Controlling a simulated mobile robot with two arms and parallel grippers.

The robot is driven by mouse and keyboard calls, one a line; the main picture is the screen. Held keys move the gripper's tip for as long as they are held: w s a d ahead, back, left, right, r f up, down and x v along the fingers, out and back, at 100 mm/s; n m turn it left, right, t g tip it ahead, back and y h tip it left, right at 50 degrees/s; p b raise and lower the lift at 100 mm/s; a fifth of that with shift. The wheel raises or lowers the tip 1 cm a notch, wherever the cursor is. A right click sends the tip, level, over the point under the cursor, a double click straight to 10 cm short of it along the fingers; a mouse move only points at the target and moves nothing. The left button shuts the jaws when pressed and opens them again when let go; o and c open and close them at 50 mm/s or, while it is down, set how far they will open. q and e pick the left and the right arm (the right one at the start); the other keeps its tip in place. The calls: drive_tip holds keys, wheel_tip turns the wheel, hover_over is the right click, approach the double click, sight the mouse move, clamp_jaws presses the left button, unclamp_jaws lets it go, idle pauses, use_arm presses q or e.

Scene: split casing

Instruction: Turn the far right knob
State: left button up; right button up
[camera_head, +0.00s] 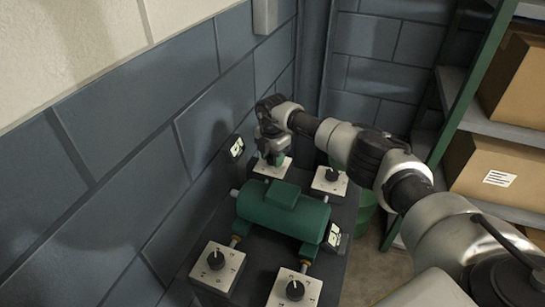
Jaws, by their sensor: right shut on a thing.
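Four white plates with dials surround a green casing (283,210) on a dark stand. My right gripper (274,158) points down at the plate at the far left (259,168), beside the wall. It is shut on that plate's knob, which the fingers hide. The far right knob (331,174) is black, on a white plate, and stands free with no gripper on it. The near left knob (216,259) and near right knob (295,290) are also black and free. My left gripper is not in view.
A blue-grey block wall (130,160) runs close along the left of the stand. A green-framed shelf with cardboard boxes (497,176) stands at the right. A green drum (366,218) is behind the stand's right side. My right arm spans the space from the right.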

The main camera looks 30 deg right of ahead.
drive_tip(key=n+b, duration=0.1)
drive_tip(key=n, duration=0.3)
drive_tip(key=shift+b, duration=0.35)
drive_tip(key=n+b, duration=0.1)
drive_tip(key=n, duration=0.2)
drive_tip(key=shift+n, duration=0.4)
drive_tip(key=n+b, duration=0.2)
drive_tip(key=n, duration=0.1)
drive_tip(key=shift+d+n, duration=0.1)
drive_tip(key=shift+n, duration=0.2)
drive_tip(key=n+b, duration=0.1)
drive_tip(key=n, duration=0.2)
drive_tip(key=shift+n, duration=0.3)
drive_tip(key=n+b, duration=0.1)
drive_tip(key=n, duration=0.3)
drive_tip(key=shift+b, duration=0.35)
drive_tip(key=shift+r+n+b, duration=0.15)
drive_tip(key=shift+n+b, duration=0.3)
drive_tip(key=shift+n, duration=1.45)
drive_tip(key=shift+w, duration=0.1)
drive_tip(key=o, duration=0.9)
drive_tip(key=shift+o, duration=0.2)
